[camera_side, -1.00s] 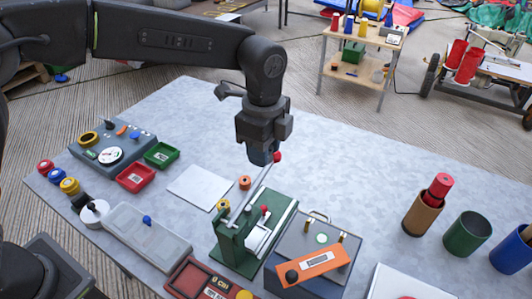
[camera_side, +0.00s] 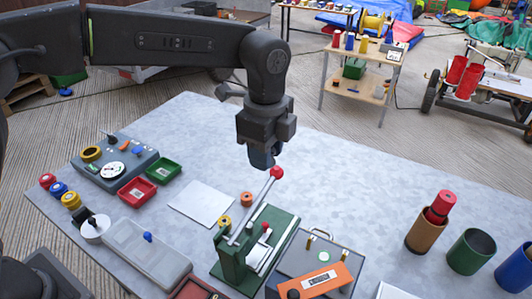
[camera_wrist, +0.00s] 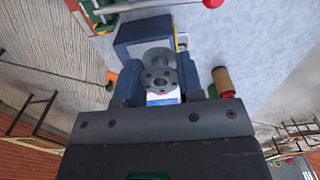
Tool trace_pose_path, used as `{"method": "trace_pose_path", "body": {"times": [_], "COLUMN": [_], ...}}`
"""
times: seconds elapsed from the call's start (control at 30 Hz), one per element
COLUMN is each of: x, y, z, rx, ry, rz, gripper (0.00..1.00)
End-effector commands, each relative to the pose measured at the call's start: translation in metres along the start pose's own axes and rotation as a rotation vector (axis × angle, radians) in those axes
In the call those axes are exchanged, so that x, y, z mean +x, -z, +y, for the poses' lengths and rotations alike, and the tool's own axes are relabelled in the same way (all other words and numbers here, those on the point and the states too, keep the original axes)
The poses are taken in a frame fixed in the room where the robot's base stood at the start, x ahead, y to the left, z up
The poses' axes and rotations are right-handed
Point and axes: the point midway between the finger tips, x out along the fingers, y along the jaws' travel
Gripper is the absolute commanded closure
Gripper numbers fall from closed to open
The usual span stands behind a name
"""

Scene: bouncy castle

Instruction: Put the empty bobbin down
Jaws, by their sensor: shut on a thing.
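My gripper (camera_side: 264,158) points down above the table, just above the red-knobbed lever of a green hand press (camera_side: 235,252). In the wrist view its two fingers (camera_wrist: 159,82) are shut on a grey metal bobbin (camera_wrist: 160,78). The bobbin's flange has several holes around a dark centre hole, and no thread shows on the part I can see. The side view hides the bobbin or shows it too small to tell. It is held clear of the table.
A grey-blue box (camera_side: 318,257) with an orange tool stands right of the press. A white sheet (camera_side: 201,203) lies left. Red (camera_side: 137,190) and green (camera_side: 164,171) trays are farther left. Tan, green and blue cups (camera_side: 471,247) stand right. Table's middle right is clear.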

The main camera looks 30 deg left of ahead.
Motion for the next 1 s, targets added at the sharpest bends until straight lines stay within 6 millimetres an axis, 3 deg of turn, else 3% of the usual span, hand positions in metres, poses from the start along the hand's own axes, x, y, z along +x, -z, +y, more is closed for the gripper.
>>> {"method": "trace_pose_path", "body": {"times": [0.4, 0.57, 0.67, 0.8, 1.0], "x": [0.0, 0.013, 0.031, 0.066, 0.116], "y": [-0.001, -0.021, -0.052, -0.113, -0.202], "z": [0.0, -0.009, -0.02, -0.031, -0.025], "rx": [0.0, -0.006, -0.01, -0.013, -0.012], "ry": [0.0, -0.003, -0.005, -0.007, -0.006], "rz": [0.0, -0.002, -0.002, -0.002, 0.0], "gripper": [0.88, 0.88, 0.88, 0.88, 0.88]}}
